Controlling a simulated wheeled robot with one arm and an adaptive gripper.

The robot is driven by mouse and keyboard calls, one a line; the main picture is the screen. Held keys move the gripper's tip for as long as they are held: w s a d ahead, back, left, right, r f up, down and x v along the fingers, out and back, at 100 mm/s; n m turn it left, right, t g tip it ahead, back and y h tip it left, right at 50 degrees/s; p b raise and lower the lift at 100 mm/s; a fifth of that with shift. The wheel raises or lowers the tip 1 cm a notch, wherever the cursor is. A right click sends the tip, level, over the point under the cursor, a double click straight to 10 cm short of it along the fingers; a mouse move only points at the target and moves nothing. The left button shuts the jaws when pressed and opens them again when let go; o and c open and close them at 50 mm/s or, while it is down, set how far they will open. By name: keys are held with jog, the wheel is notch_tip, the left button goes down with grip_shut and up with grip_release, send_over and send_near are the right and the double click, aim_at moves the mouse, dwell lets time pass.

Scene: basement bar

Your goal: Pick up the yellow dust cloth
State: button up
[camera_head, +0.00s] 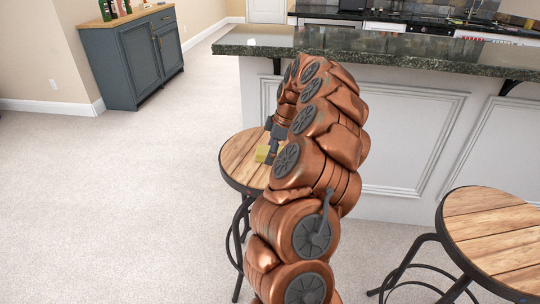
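The yellow dust cloth (262,153) shows as a small yellow patch on or just above the wooden seat of the left stool (239,164). My arm hides part of it. My gripper (271,156) is a small dark shape right at the cloth, pointing down at the seat. The arm links cover much of the gripper, so I cannot tell whether its fingers are open or shut, or whether they touch the cloth.
A bar counter with a dark stone top (400,68) and white panelled front stands behind the stool. A second round stool (495,232) is at the right. A blue-grey cabinet (132,58) with bottles stands at the back left. The carpet (120,215) at left is clear.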

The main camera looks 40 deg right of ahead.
aim_at(268, 150)
dwell(0.3)
jog(key=c, duration=1.2)
jog(key=shift+c, duration=0.2)
jog(key=shift+r, duration=0.75)
jog(key=v, duration=0.2)
jog(key=shift+w+r, duration=0.1)
jog(key=shift+r, duration=0.25)
jog(key=s+d, duration=0.1)
jog(key=s, duration=0.4)
jog(key=s+d+r, duration=0.1)
jog(key=s+d, duration=0.1)
jog(key=s, duration=0.3)
jog(key=s+d+b, duration=0.1)
jog(key=s+d, duration=0.1)
jog(key=s, duration=0.3)
jog(key=shift+r, duration=0.2)
